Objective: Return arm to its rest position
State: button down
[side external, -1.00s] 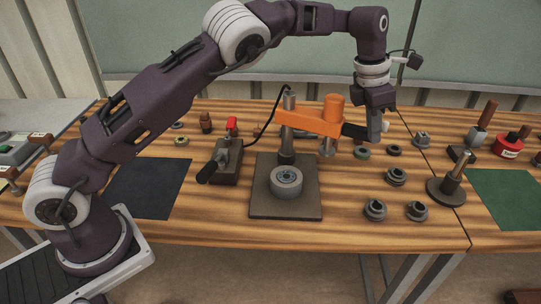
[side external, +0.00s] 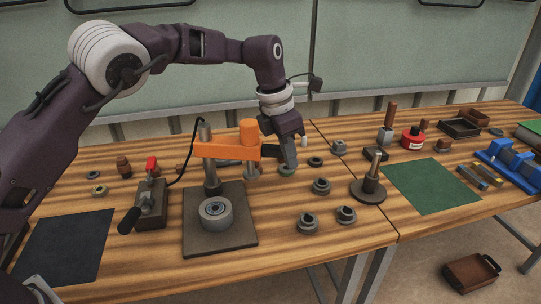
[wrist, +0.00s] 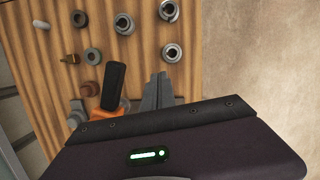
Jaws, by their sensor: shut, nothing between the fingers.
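The screw press (side external: 224,151) has an orange arm above a dark base plate (side external: 236,243). A grey ring-shaped part (side external: 215,213) sits on the plate below the arm. The press's black handle (side external: 268,151) points right; in the wrist view the handle (wrist: 114,86) lies left of my fingers. My gripper (side external: 290,165) is shut and empty, pointing down just right of the handle tip. The wrist view shows the closed fingers (wrist: 158,90) apart from the handle in the picture. My arm is stretched out over the bench from the left.
Several grey flanged rings (side external: 321,186) lie on the wooden bench right of the press. A red-handled toggle clamp (side external: 152,199) stands left of the press. A green mat (side external: 432,186) and a dark mat (side external: 63,247) lie flat.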

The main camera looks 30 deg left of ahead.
jog(key=d+v, duration=0.1)
jog(key=v, duration=0.8)
jog(key=s+a+r+m+t, duration=0.1)
jog(key=s+a+r+m, duration=0.85)
jog(key=s, duration=0.35)
jog(key=s+a+f+m, duration=0.1)
jog(key=s+f+m, duration=0.2)
jog(key=s+m, duration=0.3)
jog(key=s+a+f+m+t+y, duration=0.1)
jog(key=s+a+f+m, duration=0.1)
jog(key=s+m, duration=0.4)
jog(key=s+a+f+m+t, duration=0.1)
jog(key=s+f+m, duration=0.2)
jog(key=s+m, duration=0.4)
jog(key=s, duration=0.4)
jog(key=shift+s+a+f+y, duration=0.25)
jog(key=shift+s+f+y, duration=0.05)
jog(key=shift+s+y, duration=0.1)
